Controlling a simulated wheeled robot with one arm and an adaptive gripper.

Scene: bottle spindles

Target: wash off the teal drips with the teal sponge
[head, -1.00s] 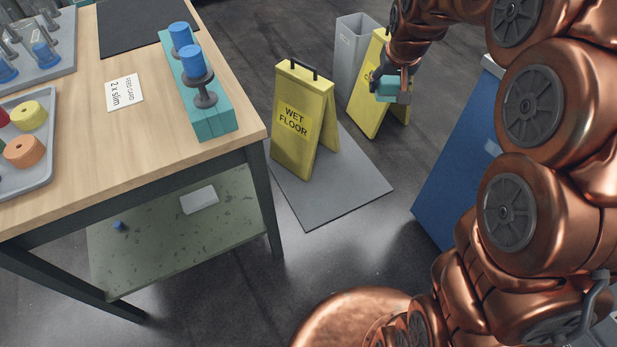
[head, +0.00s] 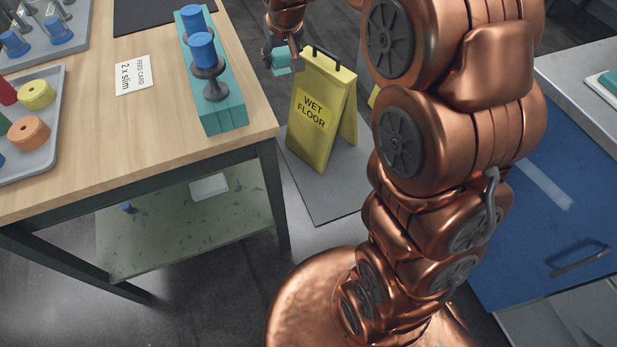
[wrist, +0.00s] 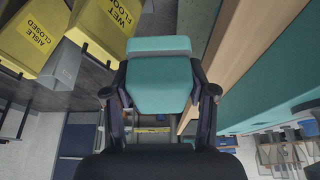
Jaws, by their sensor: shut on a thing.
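The teal sponge (head: 283,65) is held in my gripper (head: 281,54), off the right edge of the wooden table at its far end, beside the yellow wet floor sign. In the wrist view the sponge (wrist: 158,82) sits between the two dark fingers of my gripper (wrist: 161,93), which are shut on its sides. I cannot make out any teal drips in either view.
A teal block (head: 224,112) with dark spindles and blue cylinders stands on the wooden table (head: 150,120). A yellow wet floor sign (head: 318,125) stands right of the table. A blue cabinet (head: 540,215) is at the right. A tray (head: 50,150) lies at left.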

